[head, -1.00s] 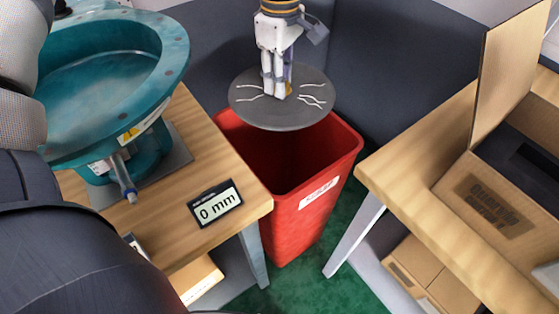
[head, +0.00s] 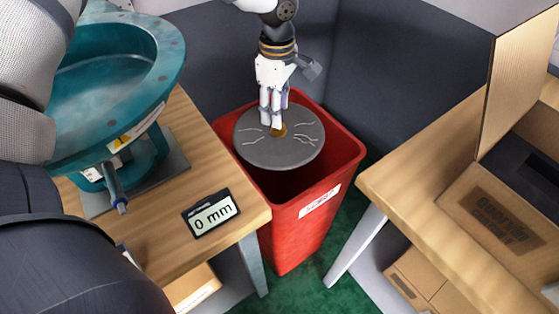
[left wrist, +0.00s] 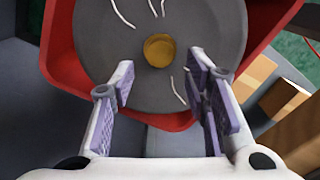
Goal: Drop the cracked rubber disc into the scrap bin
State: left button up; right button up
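The cracked rubber disc (head: 292,150) is dark grey and round, with pale crack lines and a brass-coloured hub (left wrist: 159,50). It lies over the mouth of the red scrap bin (head: 305,228); I cannot tell whether it touches the rim. My left gripper (head: 271,124) points down just above the hub. In the left wrist view its fingers (left wrist: 160,78) are spread apart with nothing between the pads, and the disc lies just beyond the tips. The bin's red walls (left wrist: 58,50) show around the disc there. My right gripper is not in view.
A wooden table (head: 165,240) on the left holds a teal valve body (head: 160,50) and a "0 mm" display (head: 211,213). Another wooden table (head: 400,190) on the right holds an open cardboard box (head: 495,215). Dark partitions (head: 390,70) stand behind the bin.

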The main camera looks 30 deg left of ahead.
pick_arm(q)
notch_tip(320, 180, up, 12)
dwell(0.6)
jog(key=shift+s+f, duration=0.1)
